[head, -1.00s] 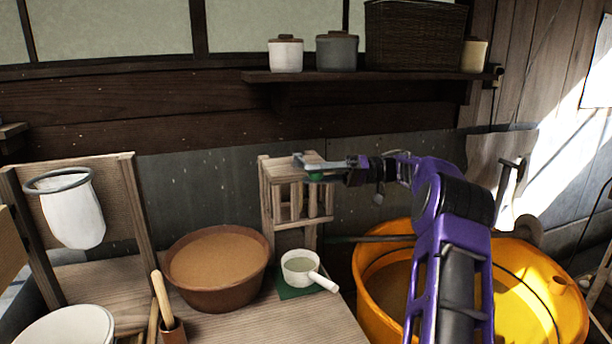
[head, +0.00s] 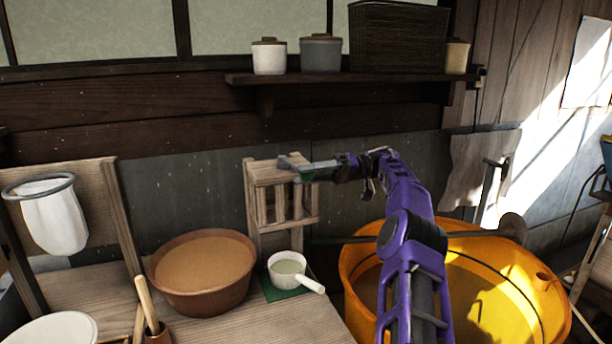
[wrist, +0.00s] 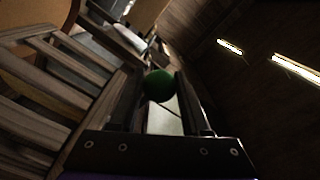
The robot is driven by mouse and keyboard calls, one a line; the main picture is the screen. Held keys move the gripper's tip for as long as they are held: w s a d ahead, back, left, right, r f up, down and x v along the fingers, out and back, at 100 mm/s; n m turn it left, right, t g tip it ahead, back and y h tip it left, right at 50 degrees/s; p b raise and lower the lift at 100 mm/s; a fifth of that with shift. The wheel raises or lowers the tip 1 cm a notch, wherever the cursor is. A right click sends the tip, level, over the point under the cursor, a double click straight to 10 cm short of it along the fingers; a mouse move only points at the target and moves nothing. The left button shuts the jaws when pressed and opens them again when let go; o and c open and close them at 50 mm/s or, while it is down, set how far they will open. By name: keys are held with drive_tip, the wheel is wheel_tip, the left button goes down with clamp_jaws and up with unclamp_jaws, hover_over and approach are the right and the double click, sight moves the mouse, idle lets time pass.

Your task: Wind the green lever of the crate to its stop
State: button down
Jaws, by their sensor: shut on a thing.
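The crate (head: 252,204) is a small slatted wooden frame at the back of the bench, beside the grey wall. In the head view my gripper (head: 299,170) reaches in from the right at the crate's upper part. In the wrist view the lever's round green knob (wrist: 158,86) sits between the two fingers of my gripper (wrist: 155,92), which are shut on it. The crate's slats (wrist: 60,75) run along the left there. The lever's arm is mostly hidden by my gripper, so its angle is hard to tell.
A brown basin (head: 202,272) and a white dipper (head: 287,268) on a green mat stand below the crate. An orange tub (head: 356,290) is under my arm at the right. A shelf (head: 350,78) with jars hangs above. A white cloth bag (head: 55,222) hangs at left.

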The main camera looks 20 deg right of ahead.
drive_tip(key=shift+r, duration=0.35)
drive_tip(key=shift+c, duration=1.9)
unclamp_jaws()
drive_tip(key=shift+w+d+f, duration=0.1)
drive_tip(key=shift+f, duration=0.15)
